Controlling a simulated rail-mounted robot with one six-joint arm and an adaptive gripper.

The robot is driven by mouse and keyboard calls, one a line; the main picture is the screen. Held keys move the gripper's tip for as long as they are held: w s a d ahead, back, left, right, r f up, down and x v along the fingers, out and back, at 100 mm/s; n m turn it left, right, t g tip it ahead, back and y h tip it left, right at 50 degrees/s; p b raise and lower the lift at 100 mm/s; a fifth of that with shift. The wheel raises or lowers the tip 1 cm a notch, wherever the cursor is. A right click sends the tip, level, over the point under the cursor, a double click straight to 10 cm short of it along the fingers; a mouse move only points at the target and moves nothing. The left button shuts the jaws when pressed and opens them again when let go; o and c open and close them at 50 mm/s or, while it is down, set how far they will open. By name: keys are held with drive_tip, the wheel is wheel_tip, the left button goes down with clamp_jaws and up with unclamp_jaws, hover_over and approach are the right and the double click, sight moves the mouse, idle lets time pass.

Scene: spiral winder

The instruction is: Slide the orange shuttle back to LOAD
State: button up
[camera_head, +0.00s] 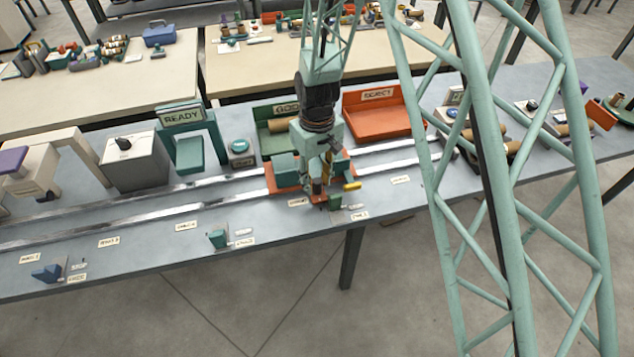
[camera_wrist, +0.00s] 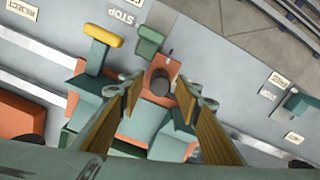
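The orange shuttle (camera_head: 283,184) sits on the metal rails (camera_head: 215,179), right of the table's middle, with pale green blocks on it. In the wrist view, its orange bracket (camera_wrist: 154,64) carries a short dark round post (camera_wrist: 160,82). My gripper (camera_head: 322,184) points down over the shuttle. In the wrist view, my gripper's fingers (camera_wrist: 160,88) are apart, one on each side of the post. I cannot tell whether they touch it. A yellow-capped lever (camera_head: 352,186) stands beside the shuttle; it also shows in the wrist view (camera_wrist: 103,36). No LOAD label is clearly readable.
The rails run clear to the left, past the green READY frame (camera_head: 183,117). The green bin (camera_head: 268,146) and orange REJECT bin (camera_head: 371,124) are behind the rails.

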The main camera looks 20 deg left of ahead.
drive_tip(key=shift+f, duration=0.3)
drive_tip(key=shift+c, duration=0.6)
clamp_jaws()
drive_tip(key=shift+a, duration=0.1)
